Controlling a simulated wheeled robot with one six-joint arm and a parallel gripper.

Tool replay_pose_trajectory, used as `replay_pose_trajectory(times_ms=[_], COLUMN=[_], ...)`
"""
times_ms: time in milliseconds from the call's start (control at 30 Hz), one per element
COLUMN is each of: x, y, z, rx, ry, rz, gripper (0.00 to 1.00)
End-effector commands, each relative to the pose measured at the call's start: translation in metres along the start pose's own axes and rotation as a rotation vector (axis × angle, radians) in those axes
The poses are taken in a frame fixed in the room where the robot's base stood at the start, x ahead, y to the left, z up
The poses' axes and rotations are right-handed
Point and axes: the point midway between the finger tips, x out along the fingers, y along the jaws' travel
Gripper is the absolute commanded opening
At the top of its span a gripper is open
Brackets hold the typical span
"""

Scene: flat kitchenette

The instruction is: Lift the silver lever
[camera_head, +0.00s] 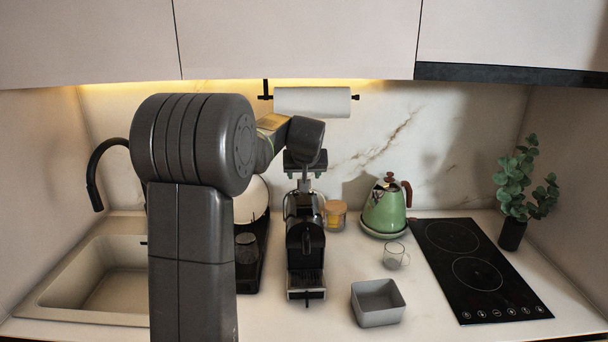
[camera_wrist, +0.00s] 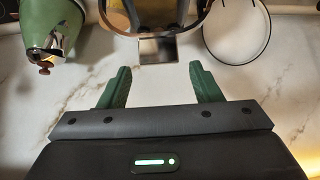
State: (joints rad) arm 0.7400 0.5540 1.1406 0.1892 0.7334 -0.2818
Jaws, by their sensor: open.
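The black coffee machine (camera_head: 304,240) stands on the counter below my gripper. In the wrist view, a curved metallic band with a small square silver tab, which looks like the silver lever (camera_wrist: 157,48), is at the top centre. My gripper (camera_wrist: 160,72) is open, its two green fingers apart and nothing between them. The tab lies just beyond the fingertips in the picture and lines up with the gap; I see no contact. In the head view my gripper (camera_head: 304,176) is above the machine's top and hides part of it, so the lever is hard to make out there.
A green kettle (camera_head: 384,211), a lidded jar (camera_head: 334,215) and a glass cup (camera_head: 395,256) stand to the machine's right. A grey bin (camera_head: 378,303) is in front. The paper roll (camera_head: 312,102) hangs behind. The hob (camera_head: 470,265) is at right, the sink (camera_head: 105,275) at left.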

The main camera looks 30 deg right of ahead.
Motion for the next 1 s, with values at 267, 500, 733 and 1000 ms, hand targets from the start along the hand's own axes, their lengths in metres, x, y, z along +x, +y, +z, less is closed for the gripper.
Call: replay_pose_trajectory(times_ms=[267,500,733,1000], x=[-0.041,-0.093,-0.123,-0.128], y=[0.001,0.001,0.000,0.000], z=[0.000,0.000,-0.001,-0.001], rx=[0.000,0.000,0.000,0.001], ry=[0.004,-0.001,-0.006,-0.008], rz=[0.001,0.000,-0.001,-0.002], gripper=[0.58,0.58,0.58,0.58])
